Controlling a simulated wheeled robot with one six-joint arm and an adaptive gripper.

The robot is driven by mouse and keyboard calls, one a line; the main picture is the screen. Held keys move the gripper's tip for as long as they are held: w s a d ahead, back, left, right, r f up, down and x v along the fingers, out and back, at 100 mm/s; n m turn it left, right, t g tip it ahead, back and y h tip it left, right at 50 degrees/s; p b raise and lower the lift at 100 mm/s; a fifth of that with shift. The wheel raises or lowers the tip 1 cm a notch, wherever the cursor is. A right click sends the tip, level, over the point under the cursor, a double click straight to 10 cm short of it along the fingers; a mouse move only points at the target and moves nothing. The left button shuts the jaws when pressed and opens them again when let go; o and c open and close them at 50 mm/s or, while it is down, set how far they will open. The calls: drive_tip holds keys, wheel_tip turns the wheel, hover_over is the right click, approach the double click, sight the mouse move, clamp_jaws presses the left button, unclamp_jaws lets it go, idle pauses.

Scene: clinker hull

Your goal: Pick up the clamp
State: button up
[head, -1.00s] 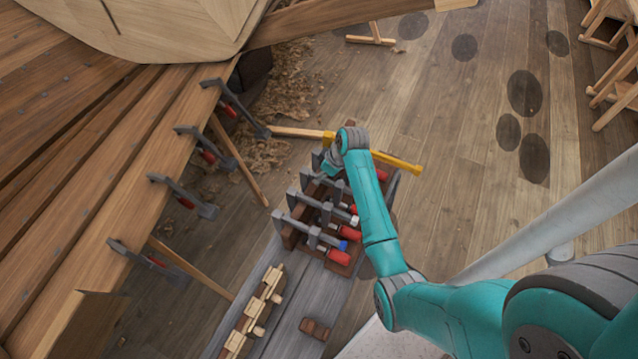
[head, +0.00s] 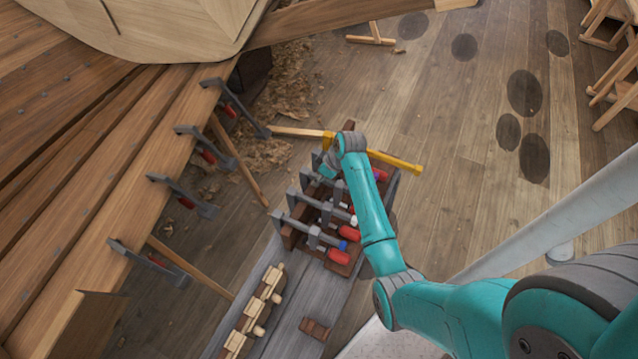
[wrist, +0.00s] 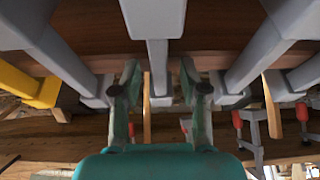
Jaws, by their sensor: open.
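Several grey bar clamps with red handles sit side by side in a dark wooden rack (head: 288,236). One nearer clamp (head: 300,228) shows clearly in the head view. In the wrist view the grey bar of one clamp (wrist: 157,52) stands between my two fingers, with a gap visible on each side. Other clamps flank it to the left (wrist: 62,55) and right (wrist: 250,60). Whether the fingers touch anything cannot be told.
A yellow-ended wooden tool (head: 400,163) lies across the rack's far end, close to my gripper. More clamps (head: 183,195) hang on the hull planks (head: 120,190) at left. A grey bench (head: 285,325) holds a row of wooden pieces (head: 250,315).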

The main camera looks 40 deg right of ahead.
clamp_jaws()
drive_tip(key=shift+r, duration=0.15)
idle(0.4)
